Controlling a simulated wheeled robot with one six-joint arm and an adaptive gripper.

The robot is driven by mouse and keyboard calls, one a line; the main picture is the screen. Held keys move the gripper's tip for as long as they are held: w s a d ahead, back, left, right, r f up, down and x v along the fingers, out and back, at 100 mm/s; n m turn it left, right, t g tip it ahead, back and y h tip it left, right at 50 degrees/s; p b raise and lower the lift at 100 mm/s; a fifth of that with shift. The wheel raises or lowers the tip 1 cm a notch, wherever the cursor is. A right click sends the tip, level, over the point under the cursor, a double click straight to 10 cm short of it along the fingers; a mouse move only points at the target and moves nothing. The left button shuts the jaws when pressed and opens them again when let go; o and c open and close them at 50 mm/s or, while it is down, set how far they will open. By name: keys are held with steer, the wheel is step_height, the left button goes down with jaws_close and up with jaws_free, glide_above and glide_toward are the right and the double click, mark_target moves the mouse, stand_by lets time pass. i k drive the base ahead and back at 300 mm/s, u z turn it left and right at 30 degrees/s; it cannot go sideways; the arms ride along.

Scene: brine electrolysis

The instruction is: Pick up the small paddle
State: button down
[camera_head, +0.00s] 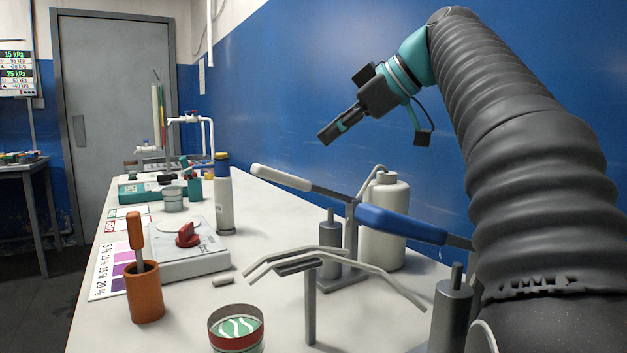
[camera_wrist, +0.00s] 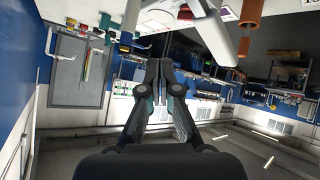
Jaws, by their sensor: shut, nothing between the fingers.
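A small tool (camera_head: 135,231) with an orange handle stands upright in an orange cup (camera_head: 145,296) at the table's front left; it looks like the small paddle, but its lower end is hidden in the cup. In the wrist view the scene is upside down, and the orange handle (camera_wrist: 243,47) and cup (camera_wrist: 251,13) show at the upper right. My gripper (camera_head: 328,135) is shut and empty, high above the table near the blue wall, well apart from the cup. Its fingers also show in the wrist view (camera_wrist: 158,70).
A white device with a red knob (camera_head: 187,236) lies behind the cup. A white bottle (camera_head: 223,200), a small tin (camera_head: 172,199) and a striped round container (camera_head: 236,328) stand around. A blue-and-white lever (camera_head: 400,223) on a stand and a white jug (camera_head: 387,222) occupy the right.

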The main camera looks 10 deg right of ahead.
mark_target(133, 218)
steer(key=k, duration=1.5)
